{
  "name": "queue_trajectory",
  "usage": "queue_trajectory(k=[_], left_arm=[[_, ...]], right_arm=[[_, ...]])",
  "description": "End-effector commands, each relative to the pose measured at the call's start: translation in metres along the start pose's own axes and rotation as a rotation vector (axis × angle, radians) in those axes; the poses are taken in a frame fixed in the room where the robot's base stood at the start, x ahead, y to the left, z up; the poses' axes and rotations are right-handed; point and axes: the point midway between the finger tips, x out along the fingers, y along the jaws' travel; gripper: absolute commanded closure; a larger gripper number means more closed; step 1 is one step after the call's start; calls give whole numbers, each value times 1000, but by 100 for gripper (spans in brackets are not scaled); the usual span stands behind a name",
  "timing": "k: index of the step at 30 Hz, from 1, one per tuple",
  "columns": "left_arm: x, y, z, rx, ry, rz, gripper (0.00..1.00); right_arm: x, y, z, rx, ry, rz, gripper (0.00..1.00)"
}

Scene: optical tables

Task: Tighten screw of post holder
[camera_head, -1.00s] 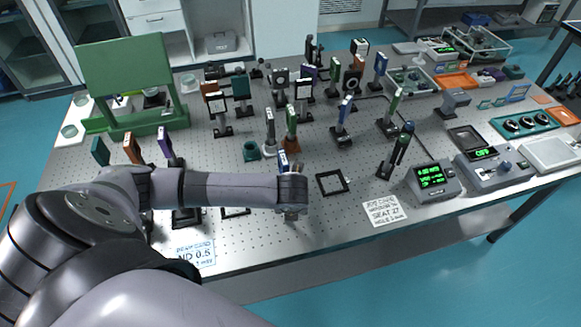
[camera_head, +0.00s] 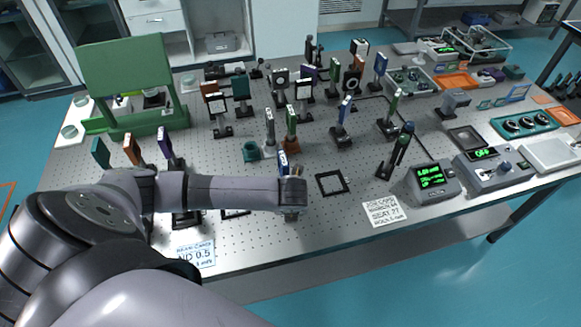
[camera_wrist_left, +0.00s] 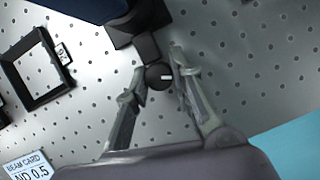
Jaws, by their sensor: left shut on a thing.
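The post holder's screw (camera_wrist_left: 159,77) is a round black knob with a white mark in the left wrist view. My left gripper (camera_wrist_left: 160,72) has its two fingers on either side of the knob and is shut on it. The black post holder (camera_wrist_left: 148,46) is just beyond the knob, with a dark blue part at the top edge of that view. In the head view, my left gripper (camera_head: 291,215) is low over the front of the table, mostly hidden under my wrist. A blue-and-white optic (camera_head: 283,163) shows just behind it. My right gripper is not in view.
Square black frames (camera_head: 332,183) lie flat on the perforated table (camera_head: 300,232), one right of my wrist. A beam card (camera_head: 197,254) and a seat card (camera_head: 384,211) lie near the front edge. Several mounted optics stand behind; a green-display box (camera_head: 434,181) is at right.

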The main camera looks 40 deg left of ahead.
Motion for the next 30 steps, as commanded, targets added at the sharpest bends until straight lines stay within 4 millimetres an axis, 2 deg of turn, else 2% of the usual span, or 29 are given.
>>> queue_trajectory(k=[5, 10, 18, 29, 30], left_arm=[[0, 0, 0, 0, 0, 1, 100], [-2, 0, 1, -10, 0, 5, 100], [-4, -2, 2, -202, 1, 84, 100], [0, -2, 2, -252, -2, 104, 100], [0, -2, 2, -252, -2, 103, 77]], right_arm=[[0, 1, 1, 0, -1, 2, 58], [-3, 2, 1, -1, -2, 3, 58], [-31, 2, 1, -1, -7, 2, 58], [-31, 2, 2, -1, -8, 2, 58], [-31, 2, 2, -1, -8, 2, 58]])
